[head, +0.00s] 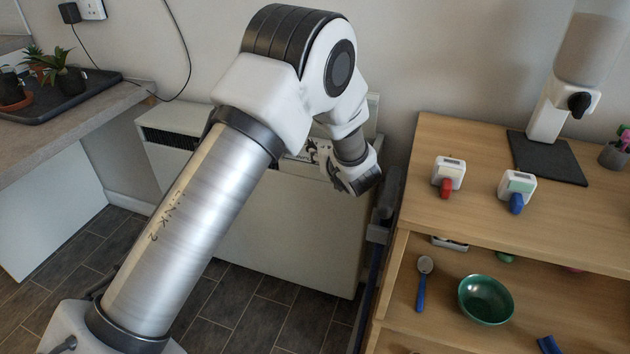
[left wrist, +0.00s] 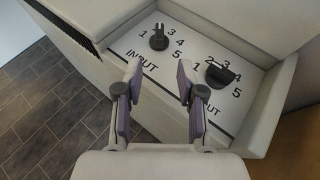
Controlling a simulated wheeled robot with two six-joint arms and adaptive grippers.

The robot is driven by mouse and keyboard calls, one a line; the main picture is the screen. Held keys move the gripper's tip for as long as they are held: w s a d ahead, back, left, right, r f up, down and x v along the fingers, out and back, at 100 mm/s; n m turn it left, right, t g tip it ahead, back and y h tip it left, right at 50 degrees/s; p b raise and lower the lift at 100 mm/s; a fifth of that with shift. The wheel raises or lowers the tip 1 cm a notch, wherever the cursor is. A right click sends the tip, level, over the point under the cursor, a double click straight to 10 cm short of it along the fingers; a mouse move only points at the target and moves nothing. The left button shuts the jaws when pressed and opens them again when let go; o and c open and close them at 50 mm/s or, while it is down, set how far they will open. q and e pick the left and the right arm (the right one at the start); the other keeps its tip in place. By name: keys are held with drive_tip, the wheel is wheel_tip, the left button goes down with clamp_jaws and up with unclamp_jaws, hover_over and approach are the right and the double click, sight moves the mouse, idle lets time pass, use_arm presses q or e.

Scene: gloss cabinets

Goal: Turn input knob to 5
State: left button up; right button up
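The input knob (left wrist: 158,39) is a dark dial on a white panel above the printed word INPUT. A pale mark shows at its top edge, toward the panel's far side; the digits 1, 3, 4 and 5 are readable around it. A second dark knob (left wrist: 219,75) sits to the right with its own digits; its label is partly covered by a finger. My left gripper (left wrist: 158,68) is open and empty, its fingertips apart and just short of the input knob. In the head view my left gripper (head: 352,182) is over the white heater's top. My right gripper is not in view.
The panel is recessed in the white heater (head: 275,235), with raised walls around it. A wooden shelf unit (head: 480,233) with dispensers and a green bowl (head: 485,299) stands to the right. A counter (head: 75,128) with plants is at left. Dark floor tiles lie between.

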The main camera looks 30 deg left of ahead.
sight(313, 146)
use_arm(q)
drive_tip(key=shift+w+a, duration=0.35)
drive_tip(key=shift+a, duration=0.2)
drive_tip(key=x, duration=0.6)
drive_tip(key=shift+w, duration=0.1)
clamp_jaws()
